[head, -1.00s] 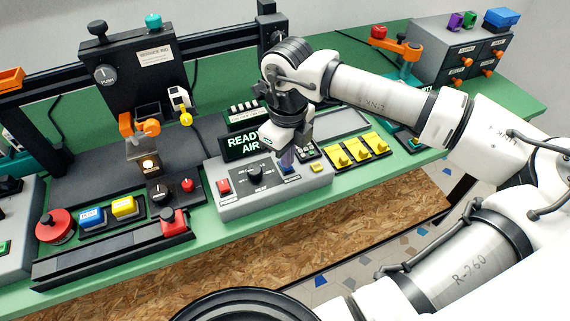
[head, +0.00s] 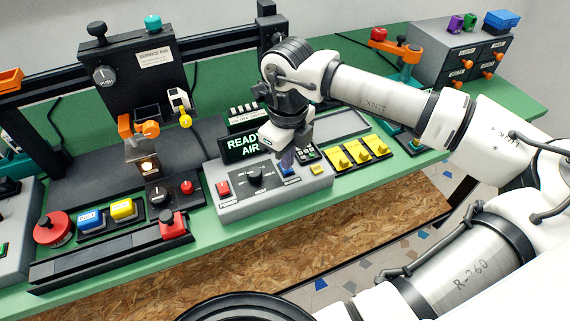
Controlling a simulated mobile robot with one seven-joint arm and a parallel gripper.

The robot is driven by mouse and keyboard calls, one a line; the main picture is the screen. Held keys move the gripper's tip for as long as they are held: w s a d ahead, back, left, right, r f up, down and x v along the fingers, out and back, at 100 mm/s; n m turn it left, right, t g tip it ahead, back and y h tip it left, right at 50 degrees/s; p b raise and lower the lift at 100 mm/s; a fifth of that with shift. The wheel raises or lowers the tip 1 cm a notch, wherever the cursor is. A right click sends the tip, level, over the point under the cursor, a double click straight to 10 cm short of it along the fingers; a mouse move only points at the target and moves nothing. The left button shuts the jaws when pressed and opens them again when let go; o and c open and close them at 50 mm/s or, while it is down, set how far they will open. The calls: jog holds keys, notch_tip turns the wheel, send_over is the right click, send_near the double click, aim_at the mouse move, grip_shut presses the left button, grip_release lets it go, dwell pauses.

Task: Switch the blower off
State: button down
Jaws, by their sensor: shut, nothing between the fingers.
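A grey control box (head: 240,205) stands in the middle of the bench. On it are a red rocker switch (head: 223,189), a black knob (head: 256,180), a blue switch (head: 289,170) and a small yellow button (head: 317,170). The label by the blue switch is too small to read surely. A dark display (head: 242,146) behind them shows "READY" and "AIR" in lit letters. My gripper (head: 287,160) points down, shut and empty, at the blue switch. Its tips partly hide that switch, and I cannot tell whether they touch it.
Yellow switches (head: 358,152) sit in a row right of the box. A black panel with a knob (head: 159,194) and a lamp fixture (head: 147,165) stand left. Further left are a red mushroom button (head: 54,227) and blue and yellow buttons. A grey drawer cabinet (head: 440,60) stands at the back right.

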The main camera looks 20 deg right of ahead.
notch_tip(320, 180, up, 6)
jog(key=p, duration=0.2)
dwell(0.4)
dwell(0.4)
